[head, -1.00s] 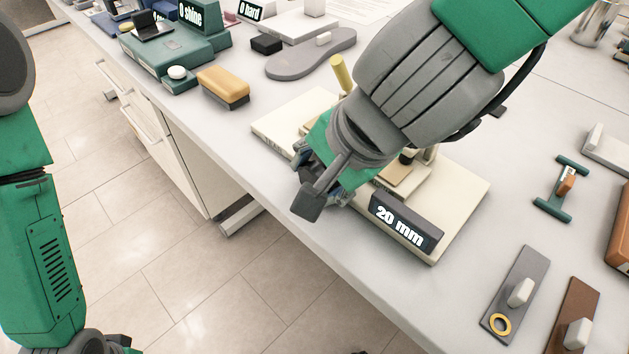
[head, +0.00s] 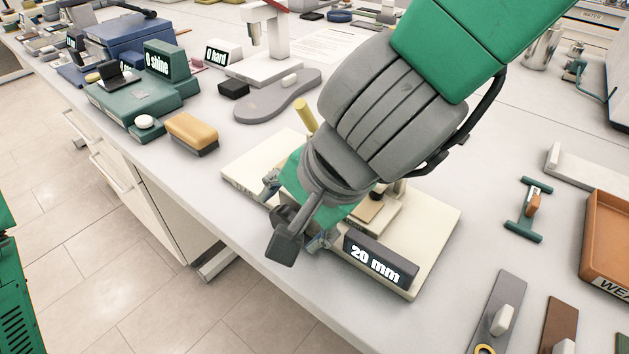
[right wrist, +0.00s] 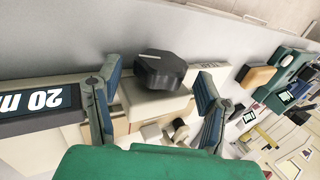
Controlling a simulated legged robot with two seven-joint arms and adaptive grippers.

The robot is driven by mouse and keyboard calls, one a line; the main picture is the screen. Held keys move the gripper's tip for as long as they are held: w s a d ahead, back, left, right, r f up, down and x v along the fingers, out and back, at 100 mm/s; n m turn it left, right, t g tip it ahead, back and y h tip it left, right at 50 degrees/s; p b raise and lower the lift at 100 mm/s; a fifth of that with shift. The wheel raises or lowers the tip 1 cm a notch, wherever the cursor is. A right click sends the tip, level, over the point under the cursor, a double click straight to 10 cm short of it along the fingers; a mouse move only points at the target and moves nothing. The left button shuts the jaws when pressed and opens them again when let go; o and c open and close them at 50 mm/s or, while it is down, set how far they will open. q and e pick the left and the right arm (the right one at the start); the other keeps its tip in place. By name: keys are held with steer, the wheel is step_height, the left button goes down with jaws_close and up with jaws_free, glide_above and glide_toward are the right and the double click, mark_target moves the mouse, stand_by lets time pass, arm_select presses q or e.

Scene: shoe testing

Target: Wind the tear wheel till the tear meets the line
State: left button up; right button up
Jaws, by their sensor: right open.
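The tear wheel (right wrist: 158,70) is a dark faceted knob with a white mark on its face. It sits on the front of the cream tear tester (head: 432,245), whose dark display (head: 380,260) reads 20 mm. My right gripper (right wrist: 159,72) is open, with one finger on each side of the wheel; gaps show between the fingers and the knob. In the head view my right gripper (head: 281,215) hangs at the tester's front edge and hides much of it. The tear and the line cannot be made out. My left gripper is out of view.
A tan-topped brush (head: 192,130), a grey shoe sole (head: 277,97) and a green shine tester (head: 130,100) stand to the left. Sample strips (head: 498,315), a green clamp (head: 527,210) and an orange tray (head: 590,255) lie to the right. The table's front edge runs close by.

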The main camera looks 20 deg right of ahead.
steer(key=v, duration=1)
steer(key=shift+d+r, duration=0.15)
steer(key=shift+r, duration=0.2)
